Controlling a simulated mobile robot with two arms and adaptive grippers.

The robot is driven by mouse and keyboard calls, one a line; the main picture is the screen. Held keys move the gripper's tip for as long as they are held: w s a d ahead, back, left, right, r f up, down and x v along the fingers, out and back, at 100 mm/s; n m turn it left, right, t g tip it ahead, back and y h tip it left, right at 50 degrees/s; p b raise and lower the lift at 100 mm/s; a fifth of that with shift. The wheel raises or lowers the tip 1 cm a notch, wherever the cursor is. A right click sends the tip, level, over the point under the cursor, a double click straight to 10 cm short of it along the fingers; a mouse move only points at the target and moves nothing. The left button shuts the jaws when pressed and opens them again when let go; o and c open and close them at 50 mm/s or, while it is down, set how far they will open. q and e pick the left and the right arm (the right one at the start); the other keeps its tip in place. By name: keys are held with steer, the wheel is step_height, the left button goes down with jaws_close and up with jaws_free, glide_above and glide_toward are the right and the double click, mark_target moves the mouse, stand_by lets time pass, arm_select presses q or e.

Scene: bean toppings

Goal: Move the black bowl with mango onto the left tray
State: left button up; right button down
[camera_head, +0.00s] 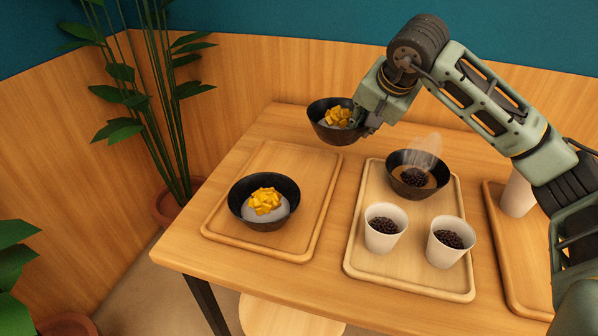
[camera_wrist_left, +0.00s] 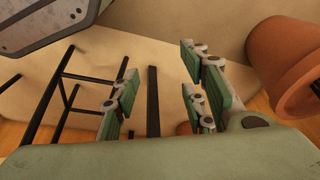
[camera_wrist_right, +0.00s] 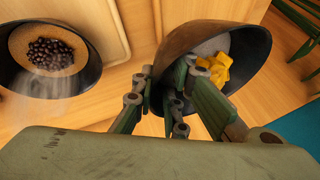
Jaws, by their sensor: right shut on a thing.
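A black bowl with mango (camera_head: 326,132) is held by its right rim in my right gripper (camera_head: 361,121), near the back of the table. It also shows in the right wrist view (camera_wrist_right: 252,48), with yellow mango cubes and a greyish filling inside. The head view does not clearly show the gap below it. The left tray (camera_head: 318,185) is wooden and lies in front and to the left of that bowl. A second black bowl with mango (camera_head: 243,208) stands on this tray, towards its front. My left gripper (camera_wrist_left: 165,100) is open and empty, seen only in the left wrist view.
The middle tray (camera_head: 359,245) holds a steaming black bowl of beans (camera_head: 408,190) and two white cups (camera_head: 383,240) of beans. A right tray (camera_head: 515,280) carries a white cup (camera_head: 517,195), partly behind my arm. The left tray's back part is bare. Plants stand left of the table.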

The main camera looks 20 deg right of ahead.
steer(key=w+a+f, duration=0.2)
steer(key=a, duration=0.1)
steer(key=w+a+f, duration=0.2)
steer(key=a, duration=0.1)
steer(key=w+a+f, duration=0.2)
steer(key=a, duration=0.1)
steer(key=shift+a+f, duration=0.1)
steer(key=shift+f, duration=0.15)
steer(key=shift+a+f+b, duration=0.1)
steer(key=shift+f+b, duration=0.05)
steer(key=shift+b, duration=0.15)
step_height(320, 180, down, 4)
steer(key=shift+r+b, duration=0.1)
steer(key=shift+b, duration=0.2)
arm_select(q)
step_height(320, 180, up, 5)
steer(key=shift+w+f, duration=0.15)
steer(key=shift+f, duration=0.05)
arm_select(e)
steer(key=c, duration=2.2)
jaws_free()
steer(key=o, duration=0.5)
steer(key=shift+c, duration=0.2)
arm_select(q)
steer(key=shift+r, duration=0.15)
